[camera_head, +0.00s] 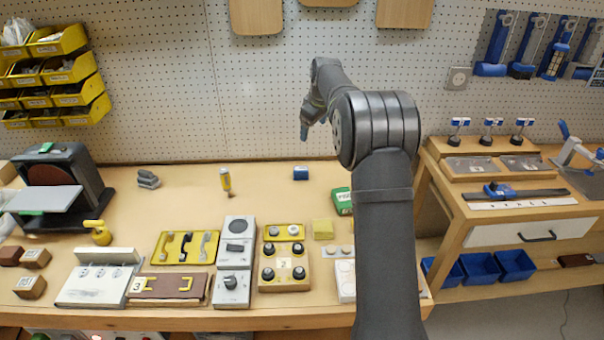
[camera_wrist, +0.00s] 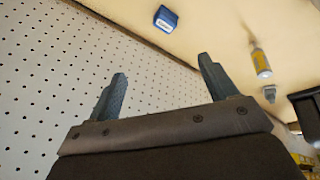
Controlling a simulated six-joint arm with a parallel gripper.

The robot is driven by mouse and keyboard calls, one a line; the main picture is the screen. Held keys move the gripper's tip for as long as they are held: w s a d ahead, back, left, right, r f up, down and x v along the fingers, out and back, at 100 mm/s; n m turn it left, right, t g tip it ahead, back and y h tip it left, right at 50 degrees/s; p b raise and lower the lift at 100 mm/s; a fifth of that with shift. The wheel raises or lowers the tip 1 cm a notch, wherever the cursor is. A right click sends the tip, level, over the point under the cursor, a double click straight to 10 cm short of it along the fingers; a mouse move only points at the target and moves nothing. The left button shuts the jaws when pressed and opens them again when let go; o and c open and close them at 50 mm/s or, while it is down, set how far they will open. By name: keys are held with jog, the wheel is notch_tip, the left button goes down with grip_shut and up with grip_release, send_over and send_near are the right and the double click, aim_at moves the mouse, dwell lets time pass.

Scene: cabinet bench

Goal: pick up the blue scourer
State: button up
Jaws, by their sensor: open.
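The blue scourer (camera_head: 300,173) is a small blue block lying on the wooden bench near its back edge, in the middle of the head view. In the wrist view the blue scourer (camera_wrist: 166,19) shows at the top centre, with a pale label on its side. My gripper (camera_head: 304,133) is raised above the bench in the head view, above the scourer and apart from it. In the wrist view my gripper (camera_wrist: 162,85) has its two fingers spread wide with nothing between them.
Switch panels and a yellow sponge-like block (camera_head: 322,229) fill the front. The pegboard (camera_head: 250,90) rises behind. Bench around the scourer is clear.

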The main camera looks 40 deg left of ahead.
jog(key=s+a+f+m, duration=0.1)
jog(key=a+f+m, duration=0.3)
jog(key=f+m, duration=0.3)
jog(key=m+t, duration=0.1)
jog(key=m, duration=0.2)
send_near(301, 169)
jog(key=x, duration=0.5)
jog(key=shift+a+r, duration=0.15)
jog(key=shift+a, duration=0.25)
jog(key=shift+h, duration=0.3)
jog(key=shift+x, duration=2.85)
jog(key=shift+d, duration=0.2)
jog(key=c, duration=1.1)
